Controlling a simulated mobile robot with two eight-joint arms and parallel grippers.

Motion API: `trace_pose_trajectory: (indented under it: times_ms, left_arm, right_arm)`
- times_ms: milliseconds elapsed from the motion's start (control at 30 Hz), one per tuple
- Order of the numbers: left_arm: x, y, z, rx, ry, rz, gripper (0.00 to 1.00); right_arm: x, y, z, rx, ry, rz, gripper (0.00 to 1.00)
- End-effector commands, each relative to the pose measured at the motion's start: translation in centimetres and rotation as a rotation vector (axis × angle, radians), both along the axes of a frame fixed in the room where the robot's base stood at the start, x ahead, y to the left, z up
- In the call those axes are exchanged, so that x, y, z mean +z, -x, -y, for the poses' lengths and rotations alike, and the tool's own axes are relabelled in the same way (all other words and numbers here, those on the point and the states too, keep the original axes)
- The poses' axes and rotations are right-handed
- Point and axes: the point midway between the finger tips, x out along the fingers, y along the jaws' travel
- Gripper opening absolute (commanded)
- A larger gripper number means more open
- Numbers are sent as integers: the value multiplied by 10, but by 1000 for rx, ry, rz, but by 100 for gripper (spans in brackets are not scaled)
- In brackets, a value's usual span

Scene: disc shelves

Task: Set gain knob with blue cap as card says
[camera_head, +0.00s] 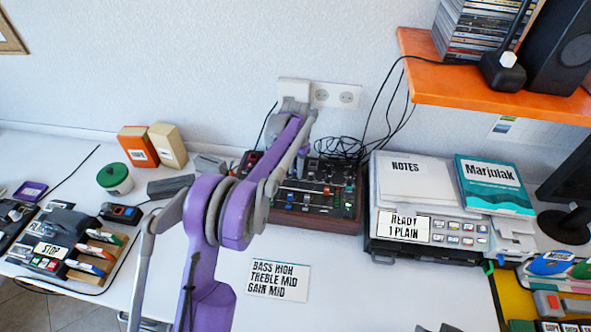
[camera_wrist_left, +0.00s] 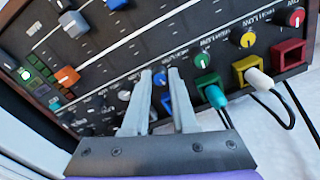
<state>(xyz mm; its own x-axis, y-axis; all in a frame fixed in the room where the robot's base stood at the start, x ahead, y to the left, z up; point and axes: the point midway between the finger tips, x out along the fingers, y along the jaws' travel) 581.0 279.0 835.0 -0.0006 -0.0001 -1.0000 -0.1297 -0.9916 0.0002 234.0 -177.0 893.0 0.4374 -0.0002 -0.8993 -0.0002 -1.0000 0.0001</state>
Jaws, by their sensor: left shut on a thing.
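The mixer (camera_head: 327,217) is a dark console with wooden sides on the table by the wall. In the left wrist view, a row of knobs with coloured caps runs along its edge. The blue-capped knob (camera_wrist_left: 160,78) is between the fingertips of my left gripper (camera_wrist_left: 160,76), which is shut on it. The knob's pointer direction is too small to read. My left arm hides part of the mixer in the head view.
Green (camera_wrist_left: 202,61), yellow (camera_wrist_left: 244,40) and red (camera_wrist_left: 295,17) capped knobs sit beside the blue one. Plugged cables run close to them. A printer (camera_head: 428,228) stands right of the mixer. An orange shelf (camera_head: 480,85) hangs at upper right. The table around the card is clear.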

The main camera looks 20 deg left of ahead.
Motion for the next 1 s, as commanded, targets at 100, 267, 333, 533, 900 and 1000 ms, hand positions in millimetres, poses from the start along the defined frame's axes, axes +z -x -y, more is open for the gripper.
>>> trace_pose_trajectory:
  times_ms: [100,267,333,533,900,1000]
  left_arm:
    - [1,0,0,-85,-1,2,0]
    - [1,-1,0,-180,-1,2,0]
    - [1,-1,0,-211,-1,2,0]
    - [1,-1,-1,-269,-2,2,0]
    - [1,-1,-1,-290,-2,2,0]
    - [1,-1,-1,-290,-1,3,0]
  right_arm:
    - [-1,0,0,0,0,-1,38]
    - [-2,1,0,0,0,-1,38]
    - [-3,1,0,0,0,-1,38]
    - [-3,1,0,0,0,-1,38]
    - [-3,1,0,0,0,-1,38]
    - [-3,1,0,0,0,-1,38]
